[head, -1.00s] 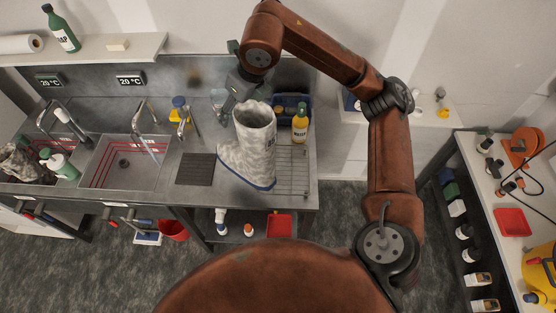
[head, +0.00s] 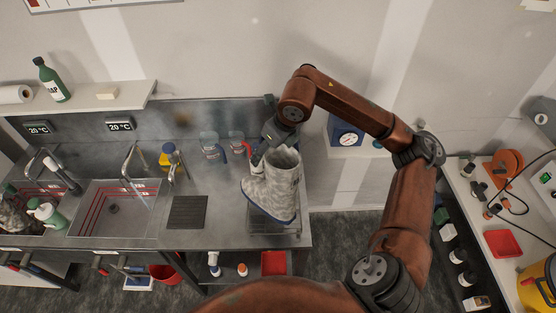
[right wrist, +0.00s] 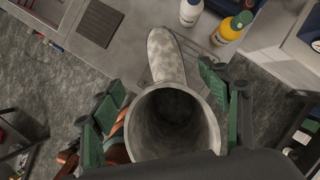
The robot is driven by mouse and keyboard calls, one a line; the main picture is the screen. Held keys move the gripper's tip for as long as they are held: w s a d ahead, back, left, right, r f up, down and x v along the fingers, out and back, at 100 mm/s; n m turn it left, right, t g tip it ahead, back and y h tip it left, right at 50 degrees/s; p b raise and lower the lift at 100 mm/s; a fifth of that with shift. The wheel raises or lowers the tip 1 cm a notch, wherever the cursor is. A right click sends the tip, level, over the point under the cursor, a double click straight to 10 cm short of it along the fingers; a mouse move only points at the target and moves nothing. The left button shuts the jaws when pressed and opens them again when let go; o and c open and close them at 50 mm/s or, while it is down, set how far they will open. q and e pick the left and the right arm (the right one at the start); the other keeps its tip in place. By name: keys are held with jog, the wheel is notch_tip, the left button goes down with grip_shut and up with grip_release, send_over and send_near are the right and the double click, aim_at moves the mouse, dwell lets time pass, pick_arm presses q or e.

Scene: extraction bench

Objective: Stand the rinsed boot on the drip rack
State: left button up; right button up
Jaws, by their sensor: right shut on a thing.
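The grey-and-white mottled boot (head: 272,185) is at the right end of the steel bench in the head view, opening up, toe to the left. It covers much of the wire drip rack (head: 257,224); I cannot tell whether the sole touches the wires. My right gripper (head: 268,140) is shut on the boot's shaft and partly hidden behind it. In the right wrist view, green finger pads of the right gripper (right wrist: 163,112) flank the boot's round opening (right wrist: 172,120). The rack (right wrist: 200,60) shows partly beside the foot there. My left gripper is out of view.
Jugs (head: 212,145) stand behind the boot. In the right wrist view a white bottle (right wrist: 190,12) and a yellow bottle (right wrist: 232,28) stand close by the boot's foot. A dark ribbed mat (head: 187,212) and a sink (head: 113,208) lie to the left.

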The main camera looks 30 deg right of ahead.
aim_at(276, 165)
jog(key=d+f, duration=0.1)
jog(key=f, duration=0.1)
jog(key=d+f+p, duration=0.1)
jog(key=d, duration=0.1)
jog(key=shift+s+f, duration=0.35)
jog(key=shift+f+p, duration=0.9)
jog(key=shift+f, duration=0.55)
jog(key=o, duration=1.6)
jog(key=shift+f, duration=0.25)
jog(key=o, duration=0.5)
jog(key=shift+r, duration=0.1)
